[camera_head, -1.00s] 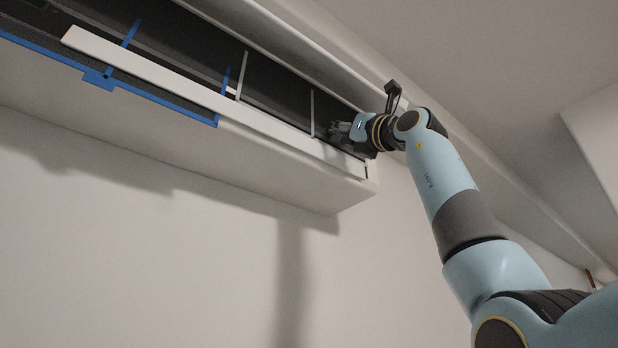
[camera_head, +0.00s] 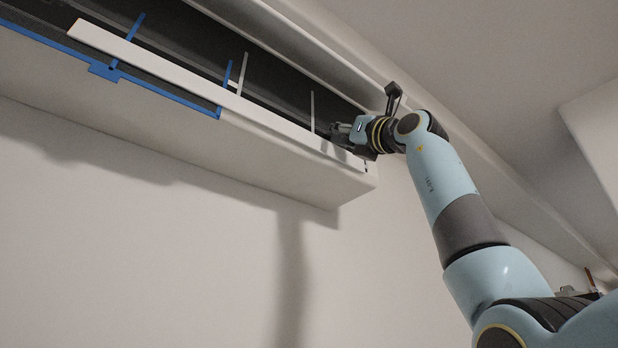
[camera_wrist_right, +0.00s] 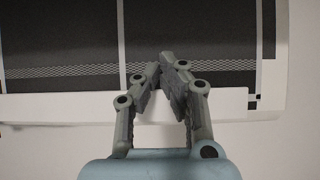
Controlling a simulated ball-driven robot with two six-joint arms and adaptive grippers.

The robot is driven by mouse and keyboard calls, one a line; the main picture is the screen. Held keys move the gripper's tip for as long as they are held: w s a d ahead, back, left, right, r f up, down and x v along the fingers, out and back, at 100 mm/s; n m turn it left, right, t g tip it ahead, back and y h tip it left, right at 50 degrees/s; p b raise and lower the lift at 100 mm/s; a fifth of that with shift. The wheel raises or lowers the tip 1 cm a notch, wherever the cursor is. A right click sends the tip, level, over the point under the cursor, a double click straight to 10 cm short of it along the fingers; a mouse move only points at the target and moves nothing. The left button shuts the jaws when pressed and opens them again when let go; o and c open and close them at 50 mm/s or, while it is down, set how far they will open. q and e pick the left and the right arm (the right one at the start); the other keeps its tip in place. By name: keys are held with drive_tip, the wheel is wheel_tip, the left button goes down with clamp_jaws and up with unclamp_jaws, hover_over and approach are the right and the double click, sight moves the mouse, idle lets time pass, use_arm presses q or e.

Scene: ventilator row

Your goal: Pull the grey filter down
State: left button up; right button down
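The grey filter is a dark mesh panel (camera_head: 275,88) with light upright ribs, in the right part of the long white wall unit. My right gripper (camera_head: 335,131) reaches to its right end. In the right wrist view its mesh (camera_wrist_right: 190,35) fills the top, with a crosshatched band low down. There the right gripper's fingertips (camera_wrist_right: 163,65) are close together at that band, with a narrow gap. I cannot tell whether the filter's edge is pinched between them. My left gripper is not in view.
A white strip (camera_head: 205,85) runs along the unit's front edge, below the filter. A blue-framed filter (camera_head: 160,90) sits to the left. The unit's lower casing (camera_head: 240,155) ends at a corner right. The wall below (camera_head: 150,250) is clear.

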drive_tip(key=shift+w+a+f+b, duration=0.15)
drive_tip(key=shift+f+b, duration=0.2)
drive_tip(key=shift+f, duration=0.55)
drive_tip(key=shift+s, duration=0.2)
drive_tip(key=shift+s+d+b, duration=0.1)
drive_tip(key=shift+d+b, duration=0.2)
drive_tip(key=shift+d, duration=0.1)
drive_tip(key=shift+s+r, duration=0.1)
drive_tip(key=shift+r, duration=0.05)
drive_tip(key=p, duration=0.5)
approach(328, 116)
drive_tip(key=shift+r+x, duration=0.2)
drive_tip(key=shift+x, duration=2.55)
drive_tip(key=shift+w+a+p, duration=0.15)
drive_tip(key=shift+w+p, duration=0.1)
drive_tip(key=shift+p, duration=0.3)
